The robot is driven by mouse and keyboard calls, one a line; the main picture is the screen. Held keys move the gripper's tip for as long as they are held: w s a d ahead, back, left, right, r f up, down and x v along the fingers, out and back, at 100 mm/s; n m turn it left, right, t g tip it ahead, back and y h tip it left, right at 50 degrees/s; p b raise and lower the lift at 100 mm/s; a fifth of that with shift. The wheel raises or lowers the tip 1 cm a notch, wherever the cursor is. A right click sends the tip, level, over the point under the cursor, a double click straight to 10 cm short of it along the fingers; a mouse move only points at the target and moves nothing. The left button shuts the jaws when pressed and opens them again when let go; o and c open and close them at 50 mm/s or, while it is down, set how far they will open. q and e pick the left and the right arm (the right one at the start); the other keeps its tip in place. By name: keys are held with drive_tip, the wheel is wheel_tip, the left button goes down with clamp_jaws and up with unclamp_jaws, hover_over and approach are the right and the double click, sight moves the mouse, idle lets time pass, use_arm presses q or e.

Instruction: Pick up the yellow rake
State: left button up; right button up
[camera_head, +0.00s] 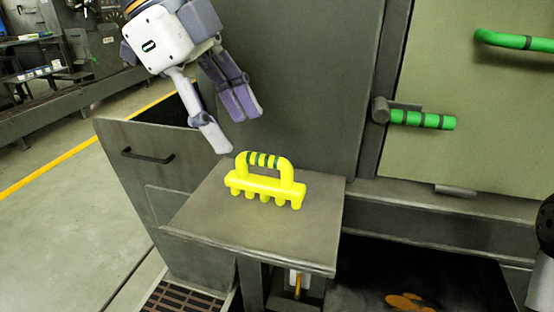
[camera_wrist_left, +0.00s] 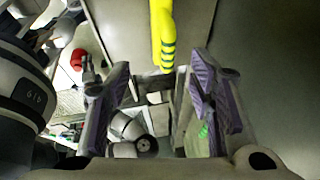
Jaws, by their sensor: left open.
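The yellow rake (camera_head: 265,187) stands upright on its short teeth on a small grey metal table (camera_head: 290,240). Its arched handle has dark green bands and faces up. My left gripper (camera_head: 241,132) is above the rake and slightly to its left, with its fingers apart and pointing down toward the handle. It is empty and does not touch the rake. In the left wrist view, part of the rake (camera_wrist_left: 163,38) shows at the top centre, beyond the tips of the open left gripper (camera_wrist_left: 161,64). My right gripper is not in view.
A dark panel rises behind the table. A green-gripped lever (camera_head: 425,120) and a green handle (camera_head: 515,41) are at the upper right. A cabinet with a black handle (camera_head: 148,155) stands left of the table. The tabletop around the rake is clear.

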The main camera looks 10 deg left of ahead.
sight(273, 182)
use_arm(q)
drive_tip(key=x, duration=1.2)
drive_tip(key=shift+d+r, duration=0.1)
drive_tip(key=shift+d, duration=0.1)
drive_tip(key=shift+w, duration=0.1)
clamp_jaws()
